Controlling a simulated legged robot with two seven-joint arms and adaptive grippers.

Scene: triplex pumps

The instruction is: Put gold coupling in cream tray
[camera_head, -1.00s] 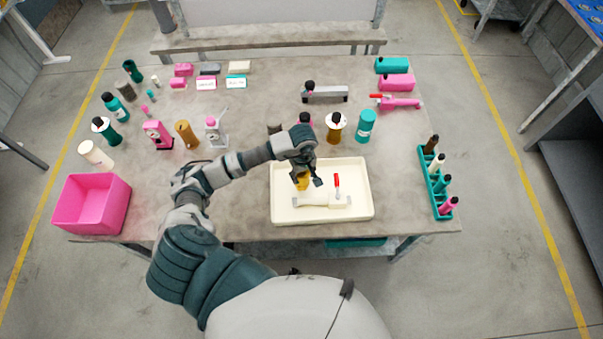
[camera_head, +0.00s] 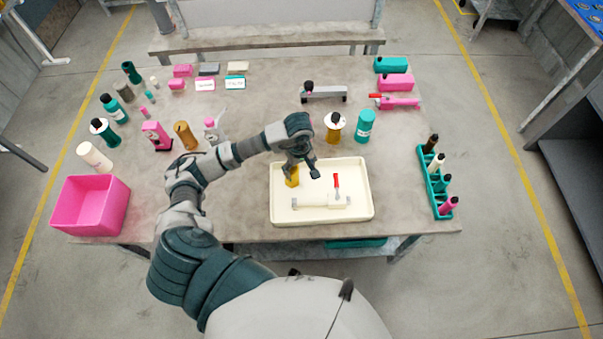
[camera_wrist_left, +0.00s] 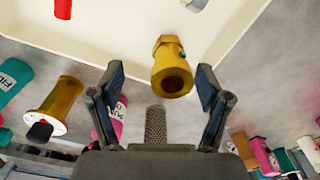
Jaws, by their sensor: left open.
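The gold coupling (camera_head: 292,178) is inside the cream tray (camera_head: 360,214), near its left side. It also shows in the left wrist view (camera_wrist_left: 172,70), with its round open end toward the camera. My left gripper (camera_head: 303,172) is above the tray's far left part, close to the coupling. In the left wrist view its two fingers (camera_wrist_left: 158,90) are spread apart, with the coupling just beyond the tips and clear of both. The cream tray's wall (camera_wrist_left: 105,55) also shows there. My right gripper is not in view.
A cream fitting with a red lever (camera_head: 337,200) lies in the tray. A pink bin (camera_head: 92,205) stands at the left. A teal rack (camera_head: 436,185) with several bottles is at the right. Bottles and a grey-handled piece (camera_head: 325,92) stand behind the tray.

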